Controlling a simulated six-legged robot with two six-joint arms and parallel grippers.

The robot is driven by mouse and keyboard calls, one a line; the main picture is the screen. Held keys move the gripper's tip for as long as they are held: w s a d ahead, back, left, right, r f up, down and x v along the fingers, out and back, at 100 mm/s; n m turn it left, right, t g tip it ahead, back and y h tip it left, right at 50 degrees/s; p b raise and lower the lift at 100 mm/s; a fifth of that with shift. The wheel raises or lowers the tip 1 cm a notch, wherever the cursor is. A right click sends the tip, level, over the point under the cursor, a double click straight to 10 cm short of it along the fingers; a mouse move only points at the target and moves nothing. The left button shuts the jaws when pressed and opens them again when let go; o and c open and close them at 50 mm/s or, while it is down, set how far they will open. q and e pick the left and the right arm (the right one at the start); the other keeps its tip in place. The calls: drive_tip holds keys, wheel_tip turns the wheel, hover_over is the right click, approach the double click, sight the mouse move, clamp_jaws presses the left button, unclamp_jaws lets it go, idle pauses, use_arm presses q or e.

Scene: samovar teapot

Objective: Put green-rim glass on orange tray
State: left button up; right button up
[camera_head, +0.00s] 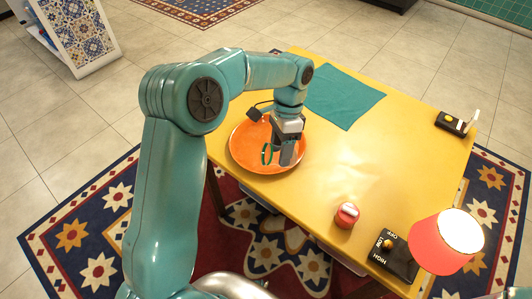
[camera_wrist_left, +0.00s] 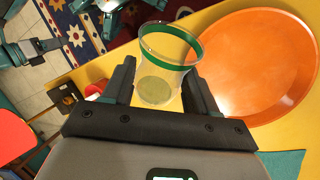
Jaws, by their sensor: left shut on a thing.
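The green-rim glass (camera_wrist_left: 163,72) is clear, with a wide green band at its mouth. My left gripper (camera_wrist_left: 165,88) is shut on it, with one dark finger on each side in the left wrist view. In the head view, my left gripper (camera_head: 287,152) points down in front of the orange tray, and the glass (camera_head: 267,154) shows at its left. Its rim looks turned sideways, so the glass seems tilted. The round orange tray (camera_head: 247,142) lies on the yellow table and also shows in the left wrist view (camera_wrist_left: 262,65). The gap between glass and tray cannot be judged.
A teal cloth (camera_head: 342,97) lies behind the tray on the yellow table (camera_head: 400,140). A red cylinder (camera_head: 347,215), a black switch box (camera_head: 398,262) and a lit red lamp (camera_head: 440,245) are at the front right. A small black device (camera_head: 455,123) is at the far right.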

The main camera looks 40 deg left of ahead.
use_arm(q)
drive_tip(key=w+a+r+m+t+y+b, duration=0.1)
drive_tip(key=w+a+m+t+y+b, duration=0.75)
drive_tip(key=m+y+b, duration=0.5)
drive_tip(key=w+r+m+t+h+b, duration=0.1)
drive_tip(key=w+r+m+t+b, duration=0.15)
drive_tip(key=r+m+t, duration=0.3)
drive_tip(key=shift+n, duration=0.5)
drive_tip(key=f+b, duration=0.1)
drive_tip(key=f, duration=0.5)
drive_tip(key=f+b, duration=0.1)
drive_tip(key=f, duration=0.5)
drive_tip(key=f+b, duration=0.1)
drive_tip(key=f, duration=0.6)
drive_tip(key=shift+w+a+b, duration=0.3)
drive_tip(key=shift+w+a, duration=0.1)
drive_tip(key=shift+s+r, duration=0.1)
drive_tip(key=o, duration=1.2)
